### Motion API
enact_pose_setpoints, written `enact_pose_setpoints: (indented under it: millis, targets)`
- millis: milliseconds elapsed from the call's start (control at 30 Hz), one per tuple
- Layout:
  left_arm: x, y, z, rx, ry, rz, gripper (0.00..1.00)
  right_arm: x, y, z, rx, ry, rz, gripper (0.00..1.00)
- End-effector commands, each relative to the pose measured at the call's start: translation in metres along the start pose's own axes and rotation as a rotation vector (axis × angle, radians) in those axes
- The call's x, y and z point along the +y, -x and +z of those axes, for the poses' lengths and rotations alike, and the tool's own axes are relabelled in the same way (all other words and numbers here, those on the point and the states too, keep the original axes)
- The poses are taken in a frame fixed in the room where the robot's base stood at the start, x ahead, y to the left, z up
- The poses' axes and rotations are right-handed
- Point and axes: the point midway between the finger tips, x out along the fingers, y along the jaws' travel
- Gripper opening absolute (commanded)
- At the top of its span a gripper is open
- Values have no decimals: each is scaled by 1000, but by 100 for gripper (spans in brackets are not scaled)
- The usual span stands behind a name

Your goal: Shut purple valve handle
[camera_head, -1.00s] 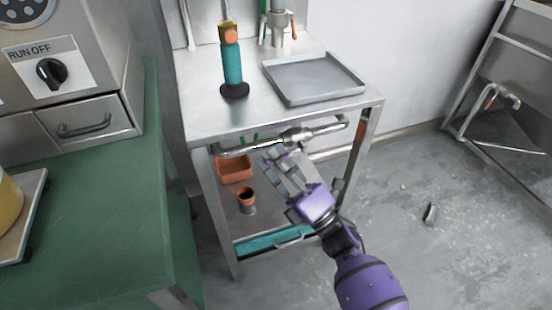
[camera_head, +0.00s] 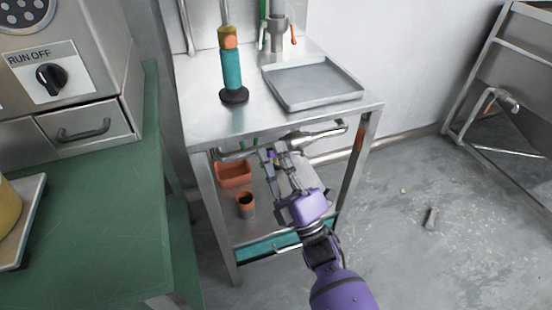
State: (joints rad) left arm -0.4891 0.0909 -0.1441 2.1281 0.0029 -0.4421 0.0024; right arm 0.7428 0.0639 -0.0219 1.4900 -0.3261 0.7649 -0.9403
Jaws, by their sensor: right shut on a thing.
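The purple valve handle (camera_head: 271,155) shows as a small purple patch under the metal pipe (camera_head: 315,137) at the front of the steel table. Most of it is hidden by my right gripper (camera_head: 274,155). The right gripper reaches up from below, its fingers on either side of the handle and shut on it. My left gripper is not in view.
The steel table (camera_head: 205,113) carries a grey tray (camera_head: 312,82) and a teal-and-orange tool (camera_head: 232,68). An orange bin (camera_head: 234,175) and a small orange-brown cup (camera_head: 245,204) sit on the lower shelf. A green counter (camera_head: 105,220) stands at left. Floor on the right is mostly clear.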

Motion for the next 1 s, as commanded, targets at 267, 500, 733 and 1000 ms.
enact_pose_setpoints:
  millis: [267,500,733,1000]
  targets:
    - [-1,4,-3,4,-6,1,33,10,-5,3,-86,-118,49,0]
    - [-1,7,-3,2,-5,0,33,13,-7,5,-118,-162,66,0]
    - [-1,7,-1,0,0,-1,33,13,-6,6,-122,-169,69,0]
    - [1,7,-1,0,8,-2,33,13,-6,6,-122,-168,68,19]
